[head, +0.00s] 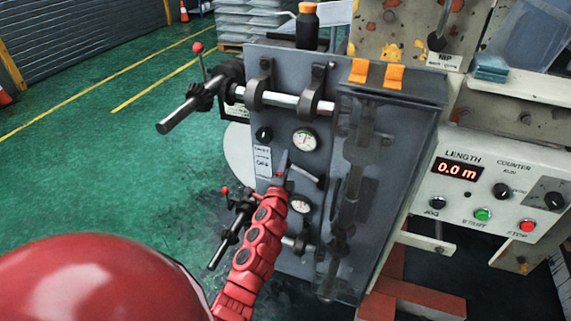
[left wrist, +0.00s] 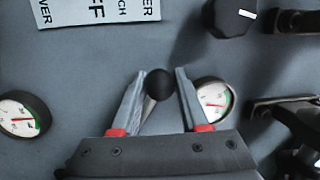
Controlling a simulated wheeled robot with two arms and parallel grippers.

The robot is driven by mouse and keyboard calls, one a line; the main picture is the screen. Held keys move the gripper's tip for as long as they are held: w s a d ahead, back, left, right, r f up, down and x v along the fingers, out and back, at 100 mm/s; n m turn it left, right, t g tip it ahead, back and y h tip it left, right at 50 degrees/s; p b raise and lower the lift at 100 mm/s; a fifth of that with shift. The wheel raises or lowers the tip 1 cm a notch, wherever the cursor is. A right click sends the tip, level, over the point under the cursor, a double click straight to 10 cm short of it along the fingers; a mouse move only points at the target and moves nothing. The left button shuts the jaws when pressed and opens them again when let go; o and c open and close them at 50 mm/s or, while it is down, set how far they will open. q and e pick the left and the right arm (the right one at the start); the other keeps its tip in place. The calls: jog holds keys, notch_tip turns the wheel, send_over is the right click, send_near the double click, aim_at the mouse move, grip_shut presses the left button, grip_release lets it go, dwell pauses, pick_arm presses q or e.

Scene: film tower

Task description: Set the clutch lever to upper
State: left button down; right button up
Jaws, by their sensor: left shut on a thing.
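The clutch lever shows in the left wrist view as a round black knob (left wrist: 160,83) on a thin grey shaft. The knob sits between the two fingertips of my left gripper (left wrist: 160,85), which is shut on the lever. In the head view the left gripper (head: 283,165) is at the front of the grey panel (head: 280,225), just right of the white clutch label (head: 262,161). The fingers hide the knob there. The label is also at the top of the left wrist view (left wrist: 98,10), turned and partly cut off. My right gripper is not in view.
Two dial gauges lie above (head: 305,140) and below (head: 300,204) the gripper. A black rotary knob (head: 264,134) is above the label. Red-tipped levers and rollers stick out at the panel's left. A clear cover (head: 375,190) is at right. The left floor is open.

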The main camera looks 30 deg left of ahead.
pick_arm(q)
jog(key=shift+r, duration=0.15)
jog(key=shift+c, duration=2.1)
grip_release()
jog(key=shift+d, duration=0.1)
jog(key=b+v, duration=0.2)
jog(key=v, duration=1.5)
jog(key=shift+s+b, duration=0.25)
jog(key=shift+b, duration=0.05)
